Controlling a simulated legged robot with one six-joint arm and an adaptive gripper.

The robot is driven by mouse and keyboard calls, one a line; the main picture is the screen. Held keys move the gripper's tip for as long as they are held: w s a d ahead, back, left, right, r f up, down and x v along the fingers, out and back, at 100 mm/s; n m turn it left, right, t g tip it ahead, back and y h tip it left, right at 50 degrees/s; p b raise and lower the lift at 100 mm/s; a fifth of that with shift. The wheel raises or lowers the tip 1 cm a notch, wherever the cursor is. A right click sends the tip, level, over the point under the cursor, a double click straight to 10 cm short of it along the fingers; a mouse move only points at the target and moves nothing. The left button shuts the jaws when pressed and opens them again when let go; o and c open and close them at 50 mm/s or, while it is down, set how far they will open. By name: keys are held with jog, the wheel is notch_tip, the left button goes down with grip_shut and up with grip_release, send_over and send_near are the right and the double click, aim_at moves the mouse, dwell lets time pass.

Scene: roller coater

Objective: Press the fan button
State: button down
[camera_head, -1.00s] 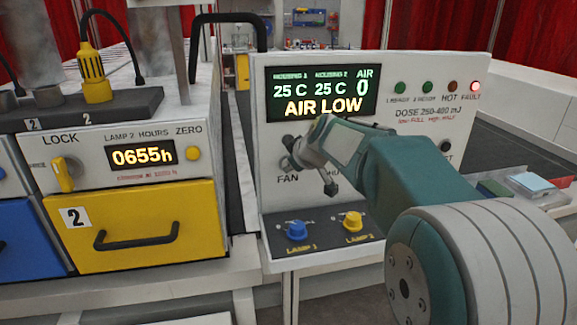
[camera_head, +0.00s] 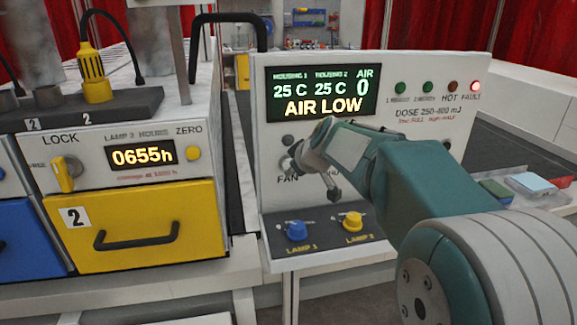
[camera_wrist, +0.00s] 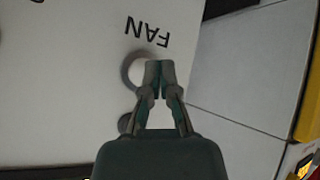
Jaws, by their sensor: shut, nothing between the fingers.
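The fan button (camera_wrist: 136,70) is a pale round cap in a grey ring, beside the upside-down FAN label (camera_wrist: 147,31) in the wrist view. In the head view the button (camera_head: 285,163) is partly hidden behind my gripper (camera_head: 297,153), just above the FAN label (camera_head: 287,179). My gripper (camera_wrist: 160,67) is shut and empty. In the wrist view its fingertips overlap the button's right edge. I cannot tell whether they touch it. The display (camera_head: 321,93) reads AIR 0 and AIR LOW.
A small dark round part (camera_head: 287,140) sits above the button. The red FAULT light (camera_head: 476,87) is lit. Blue (camera_head: 297,230) and yellow (camera_head: 352,221) lamp knobs are below on the panel. A yellow drawer (camera_head: 150,225) with a black handle is at left.

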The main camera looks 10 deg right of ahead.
jog(key=shift+s, duration=2.45)
jog(key=s+f+m+g+h, duration=0.1)
jog(key=s+f+m, duration=0.2)
jog(key=s, duration=1.1)
jog(key=s+f+m+g+h, duration=0.2)
jog(key=s+f+m, duration=0.2)
jog(key=s, duration=1.1)
jog(key=shift+m, duration=0.3)
jog(key=shift+w+a, duration=0.1)
jog(key=shift+a, duration=0.1)
